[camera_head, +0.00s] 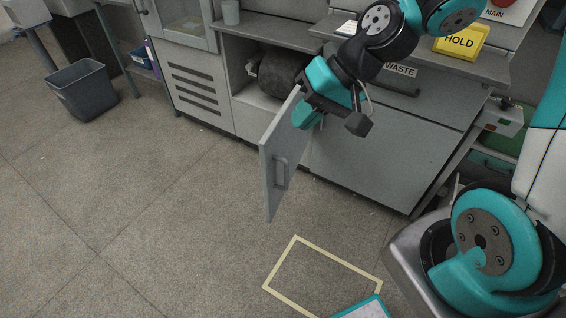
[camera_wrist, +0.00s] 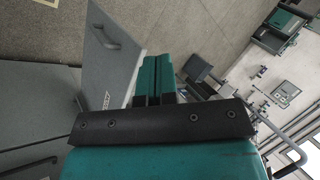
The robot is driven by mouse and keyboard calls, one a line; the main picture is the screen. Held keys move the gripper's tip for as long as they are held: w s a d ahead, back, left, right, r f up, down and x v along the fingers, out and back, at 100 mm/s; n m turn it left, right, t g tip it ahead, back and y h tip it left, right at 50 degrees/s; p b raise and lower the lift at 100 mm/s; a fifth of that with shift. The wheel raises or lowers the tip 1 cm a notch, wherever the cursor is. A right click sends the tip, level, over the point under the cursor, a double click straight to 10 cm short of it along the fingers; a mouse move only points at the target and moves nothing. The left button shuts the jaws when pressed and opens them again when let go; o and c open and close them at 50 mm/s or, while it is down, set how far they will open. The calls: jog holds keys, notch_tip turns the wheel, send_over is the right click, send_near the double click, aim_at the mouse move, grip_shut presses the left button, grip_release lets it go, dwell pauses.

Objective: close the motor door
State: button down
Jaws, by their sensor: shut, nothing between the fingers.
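The motor door (camera_head: 272,160) is a grey panel standing open, swung out from the cabinet front. Its bar handle (camera_head: 281,174) is on the face towards my gripper. The open motor compartment (camera_head: 248,92) shows a dark rounded motor (camera_head: 278,75) inside. My gripper (camera_head: 305,121) is shut and empty, pointing down beside the door's handle side, and it covers part of the door near the cabinet. In the wrist view the shut fingers (camera_wrist: 152,76) are close to the door (camera_wrist: 112,68), with the handle (camera_wrist: 104,38) beyond. I cannot tell whether they touch it.
A WASTE drawer front (camera_head: 398,86) and plain cabinet panel (camera_head: 370,160) stand right of the door. A yellow HOLD sign (camera_head: 461,42) is on the ledge above. A grey bin (camera_head: 82,95) stands far left. Floor left of the door is clear; a taped outline (camera_head: 296,238) lies in front.

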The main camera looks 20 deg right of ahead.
aim_at(275, 150)
jog(key=w+d+f+m+t+b, duration=0.5)
jog(key=d+f+m, duration=0.4)
jog(key=f, duration=0.6)
jog(key=shift+n+g, duration=0.5)
jog(key=shift+n, duration=0.1)
jog(key=x, duration=0.4)
jog(key=w+r+x, duration=0.1)
jog(key=x, duration=0.3)
jog(key=w+b+x, duration=0.1)
jog(key=x, duration=0.3)
jog(key=shift+w+d+r, duration=0.15)
jog(key=shift+r, duration=0.2)
jog(key=shift+w+a, duration=0.3)
